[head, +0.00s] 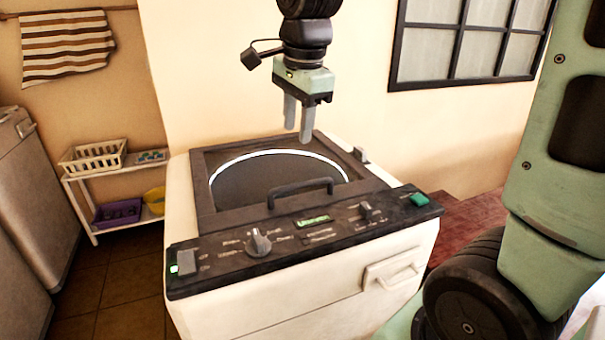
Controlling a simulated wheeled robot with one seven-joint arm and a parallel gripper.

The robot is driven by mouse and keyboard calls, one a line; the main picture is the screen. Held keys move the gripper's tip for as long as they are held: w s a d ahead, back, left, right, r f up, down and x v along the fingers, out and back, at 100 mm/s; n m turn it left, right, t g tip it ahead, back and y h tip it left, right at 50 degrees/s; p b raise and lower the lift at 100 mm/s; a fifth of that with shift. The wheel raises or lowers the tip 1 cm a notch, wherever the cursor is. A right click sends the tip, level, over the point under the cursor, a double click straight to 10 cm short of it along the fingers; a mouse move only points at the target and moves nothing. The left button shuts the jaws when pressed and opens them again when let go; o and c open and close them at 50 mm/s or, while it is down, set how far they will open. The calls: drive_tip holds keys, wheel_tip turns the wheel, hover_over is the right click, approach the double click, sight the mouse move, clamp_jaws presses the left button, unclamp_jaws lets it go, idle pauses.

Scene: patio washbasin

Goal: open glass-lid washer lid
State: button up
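The washer (310,300) is a white top-loader with a dark control panel (215,270) along its front edge. Its glass lid (250,185) lies shut, with a dark frame and a round window rimmed in white. A black bar handle (301,187) stands on the lid's front edge. My gripper (297,131) hangs pointing down over the rear right part of the lid, behind and above the handle. Its two grey fingers are a little apart with nothing between them. It appears not to touch the lid.
A white shelf (125,170) with a basket (93,157) stands left of the washer. Another appliance (25,220) is at the far left. A wall with a dark-framed window (465,40) rises behind. Tiled floor (115,285) shows between the appliances. Knobs (258,242) stick up from the panel.

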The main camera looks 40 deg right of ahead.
drive_tip(key=w+d+r+m, duration=0.1)
drive_tip(key=d+r+m, duration=0.1)
drive_tip(key=d, duration=0.1)
drive_tip(key=p, duration=0.1)
approach(302, 185)
drive_tip(key=shift+m, duration=0.3)
drive_tip(key=f, duration=0.2)
drive_tip(key=w+f, duration=0.1)
drive_tip(key=f, duration=0.5)
drive_tip(key=shift+w+d, duration=0.15)
drive_tip(key=shift+w, duration=0.2)
drive_tip(key=shift+r, duration=0.1)
clamp_jaws()
